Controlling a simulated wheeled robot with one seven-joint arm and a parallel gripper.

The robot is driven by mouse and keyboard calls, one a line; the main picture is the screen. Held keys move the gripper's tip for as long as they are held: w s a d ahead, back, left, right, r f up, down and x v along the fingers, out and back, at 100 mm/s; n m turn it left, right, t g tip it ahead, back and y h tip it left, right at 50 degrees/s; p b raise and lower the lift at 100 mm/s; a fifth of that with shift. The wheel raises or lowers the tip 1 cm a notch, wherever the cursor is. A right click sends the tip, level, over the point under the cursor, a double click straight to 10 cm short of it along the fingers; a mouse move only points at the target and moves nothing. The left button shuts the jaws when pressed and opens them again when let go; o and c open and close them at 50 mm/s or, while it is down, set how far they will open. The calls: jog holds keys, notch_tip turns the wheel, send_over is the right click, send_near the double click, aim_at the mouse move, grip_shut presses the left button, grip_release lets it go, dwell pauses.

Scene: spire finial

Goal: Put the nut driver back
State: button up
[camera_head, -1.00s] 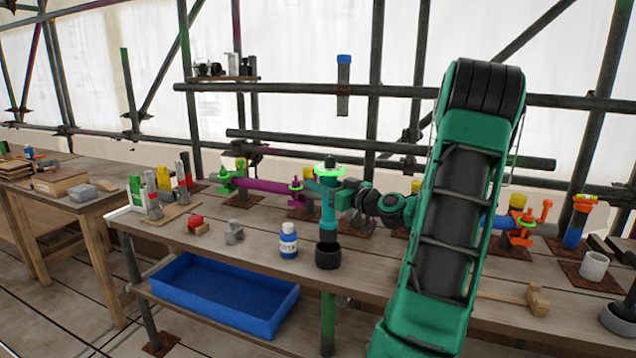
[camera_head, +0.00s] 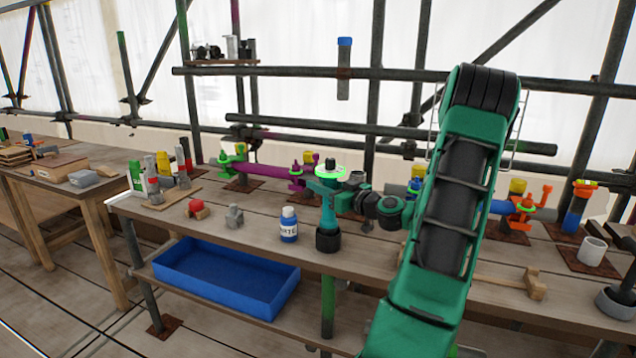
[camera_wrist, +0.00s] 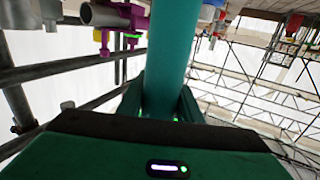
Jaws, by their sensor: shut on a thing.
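My gripper (camera_wrist: 168,105) is shut on a teal cylinder (camera_wrist: 172,55), which I take to be the nut driver; in the wrist view it runs up between the fingers. In the head view the nut driver (camera_head: 328,215) is upright over the middle of the bench, with a wide black lower end. I cannot tell whether that end touches the bench top. A glowing green ring with a dark knob shows at its upper end; whether this belongs to the tool is unclear. My arm hides part of the bench to the right.
A blue-and-white bottle (camera_head: 288,225) stands just left of the nut driver. Grey (camera_head: 234,216) and red (camera_head: 196,209) pieces lie farther left. Behind is a purple pipe (camera_head: 262,176) with clamps. A mallet (camera_head: 528,286) and white cup (camera_head: 592,252) are right. A blue tray (camera_head: 225,278) sits below.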

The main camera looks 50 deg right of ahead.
jog(key=shift+f, duration=1.55)
jog(key=o, duration=1.9)
jog(key=shift+f, duration=0.1)
jog(key=shift+f, duration=0.6)
jog(key=shift+s, duration=0.1)
jog(key=shift+s+a, duration=0.15)
jog(key=shift+s, duration=2.1)
jog(key=shift+s+a, duration=0.1)
jog(key=shift+s, duration=2.1)
